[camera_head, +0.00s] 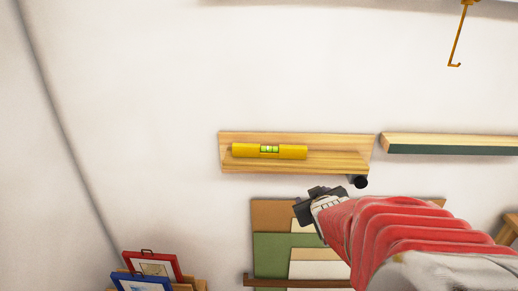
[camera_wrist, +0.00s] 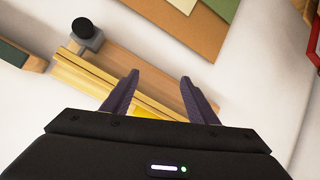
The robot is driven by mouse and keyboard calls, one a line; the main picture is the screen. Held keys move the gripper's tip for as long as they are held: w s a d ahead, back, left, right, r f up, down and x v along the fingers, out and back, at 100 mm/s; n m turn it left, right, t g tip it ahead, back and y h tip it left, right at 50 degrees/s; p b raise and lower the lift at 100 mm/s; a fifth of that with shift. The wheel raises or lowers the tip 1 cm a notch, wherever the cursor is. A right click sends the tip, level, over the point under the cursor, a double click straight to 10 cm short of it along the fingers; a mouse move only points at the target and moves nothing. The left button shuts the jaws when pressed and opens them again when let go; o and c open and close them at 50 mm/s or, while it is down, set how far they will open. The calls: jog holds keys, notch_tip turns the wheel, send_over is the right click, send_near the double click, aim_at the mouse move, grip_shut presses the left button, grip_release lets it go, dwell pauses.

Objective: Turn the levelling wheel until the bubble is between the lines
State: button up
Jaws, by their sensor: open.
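A yellow spirit level (camera_head: 285,152) lies on a wooden wall shelf (camera_head: 340,160) in the head view. Its green bubble vial (camera_head: 269,149) is at the middle; the bubble is too small to place against the lines. A dark round wheel (camera_head: 360,182) sits under the shelf's right end, and it also shows at the upper left of the wrist view (camera_wrist: 84,29). My gripper (camera_head: 305,206) is below the shelf, left of the wheel and apart from it. In the wrist view its two fingers (camera_wrist: 158,82) are spread with nothing held. A bit of the yellow level (camera_wrist: 146,112) shows between them.
Coloured boards (camera_head: 270,243) stand on a ledge under the shelf. A second shelf with a green front (camera_head: 450,149) is at the right. A brass hook (camera_head: 459,40) hangs at upper right. Red and blue frames (camera_head: 152,264) stand at lower left. The wall left of the shelf is bare.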

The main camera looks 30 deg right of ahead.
jog(key=s+d+f+t+h, duration=0.2)
jog(key=s+d+f, duration=0.15)
jog(key=d, duration=0.65)
jog(key=t+h, duration=0.1)
jog(key=t, duration=0.2)
send_near(361, 184)
jog(key=v, duration=0.5)
jog(key=shift+s+f+m, duration=0.15)
jog(key=shift+f+m, duration=0.15)
jog(key=shift+m, duration=0.1)
jog(key=x, duration=1.4)
jog(key=shift+r, duration=0.2)
